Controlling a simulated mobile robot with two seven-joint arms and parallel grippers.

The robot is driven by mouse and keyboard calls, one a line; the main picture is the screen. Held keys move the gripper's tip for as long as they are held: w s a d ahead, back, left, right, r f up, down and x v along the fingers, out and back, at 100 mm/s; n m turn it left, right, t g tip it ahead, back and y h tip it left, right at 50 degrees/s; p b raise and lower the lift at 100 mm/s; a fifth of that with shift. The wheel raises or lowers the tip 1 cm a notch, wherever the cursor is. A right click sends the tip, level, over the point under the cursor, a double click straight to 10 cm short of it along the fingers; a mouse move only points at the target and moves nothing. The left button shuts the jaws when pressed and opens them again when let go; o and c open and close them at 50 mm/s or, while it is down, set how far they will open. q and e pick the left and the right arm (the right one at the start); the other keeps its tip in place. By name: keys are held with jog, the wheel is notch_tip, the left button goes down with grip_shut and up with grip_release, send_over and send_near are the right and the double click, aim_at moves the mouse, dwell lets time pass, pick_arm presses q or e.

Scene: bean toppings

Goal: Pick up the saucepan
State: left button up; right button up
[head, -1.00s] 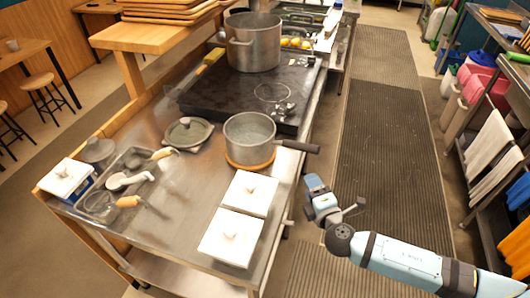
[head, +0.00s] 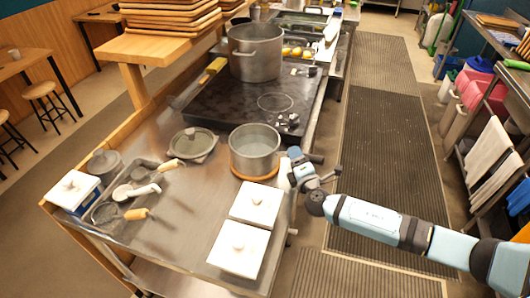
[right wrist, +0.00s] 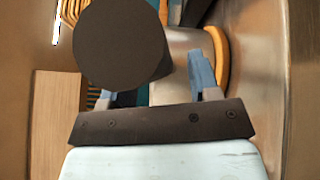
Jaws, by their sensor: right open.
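The grey metal saucepan (head: 254,152) stands upright on a round wooden trivet (head: 240,175) on the steel counter. Its dark handle (head: 314,158) points right, past the counter edge, and is partly hidden by my right gripper. My right gripper (head: 291,165) is open, at the handle beside the pan. In the right wrist view, the handle's round dark end (right wrist: 120,42) looms close and covers part of the gap between the blue fingers (right wrist: 152,82). I cannot tell whether the fingers touch it. Part of the pan's wall (right wrist: 185,42) shows behind. My left gripper is not in view.
Two white lidded containers (head: 256,204) stand just in front of the saucepan. Behind it are the black cooktop (head: 235,105) and a large stockpot (head: 255,62). A lidded dark pan (head: 193,143) and a tray of utensils lie left. The matted aisle (head: 385,150) is clear.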

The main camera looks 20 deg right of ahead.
jog(key=shift+w, duration=0.7)
grip_shut()
jog(key=shift+s, duration=0.1)
dwell(0.6)
jog(key=shift+r, duration=0.15)
